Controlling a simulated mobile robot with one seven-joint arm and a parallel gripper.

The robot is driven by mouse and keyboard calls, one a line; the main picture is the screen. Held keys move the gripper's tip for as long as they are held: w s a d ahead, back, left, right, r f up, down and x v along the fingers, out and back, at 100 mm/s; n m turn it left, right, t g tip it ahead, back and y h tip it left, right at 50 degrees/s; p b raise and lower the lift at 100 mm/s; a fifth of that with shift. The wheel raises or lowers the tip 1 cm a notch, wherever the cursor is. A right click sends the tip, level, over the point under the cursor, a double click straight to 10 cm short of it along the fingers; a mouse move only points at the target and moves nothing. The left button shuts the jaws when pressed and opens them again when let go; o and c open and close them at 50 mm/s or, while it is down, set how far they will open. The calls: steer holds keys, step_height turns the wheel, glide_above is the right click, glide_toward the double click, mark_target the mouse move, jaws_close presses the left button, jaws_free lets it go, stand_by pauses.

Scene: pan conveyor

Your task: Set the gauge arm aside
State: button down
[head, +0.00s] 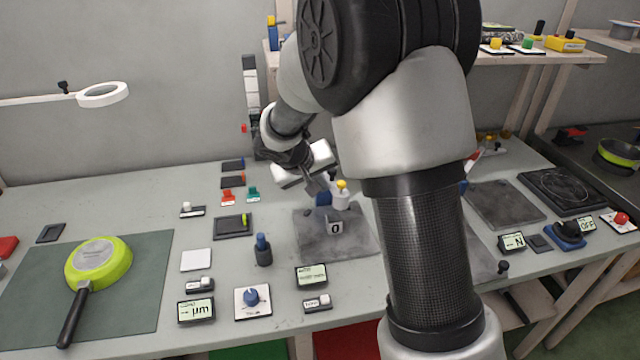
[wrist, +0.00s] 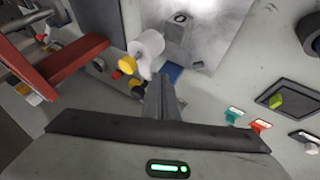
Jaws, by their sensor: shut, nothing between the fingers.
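A white post with a yellow knob (head: 341,195) stands at the back of a dark grey plate (head: 350,248), with a blue piece beside it. It looks like the gauge, but I cannot tell which part is its arm. In the wrist view the white post (wrist: 148,44) and the blue piece (wrist: 174,72) lie just beyond my fingers. A small grey block marked 0 (head: 334,227) sits on the plate. My gripper (head: 316,186) is shut and empty, close to the left of the post; its fingers (wrist: 163,85) show together in the wrist view. Contact cannot be told.
A green pan (head: 98,262) lies on a mat at the left. Small displays, knobs and a dark tray (head: 233,226) stand left of the plate. A blue-topped peg (head: 263,250) stands nearby. A red frame (wrist: 75,55) shows at the wrist view's left.

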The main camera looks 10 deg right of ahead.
steer(key=shift+d+n, duration=0.25)
steer(key=shift+n, duration=0.05)
steer(key=shift+s+d+n+t+y+b, duration=0.25)
steer(key=shift+d+n+t+y+b, duration=0.3)
steer(key=shift+d+n+y, duration=0.45)
steer(key=shift+d+r+n+t+y+p, duration=0.15)
steer(key=shift+d+n+p, duration=0.3)
steer(key=shift+n+p, duration=0.1)
steer(key=shift+d+r+n+t+y+p, duration=0.1)
steer(key=shift+d+r+n+y+p, duration=0.05)
steer(key=shift+d+n+p, duration=0.35)
steer(key=w+d+n+y+p, duration=0.3)
steer(key=w+d+n+p, duration=0.1)
steer(key=p, duration=1)
steer(key=shift+d+f+n, duration=0.2)
steer(key=shift+d+n, duration=0.55)
steer(key=shift+d, duration=0.35)
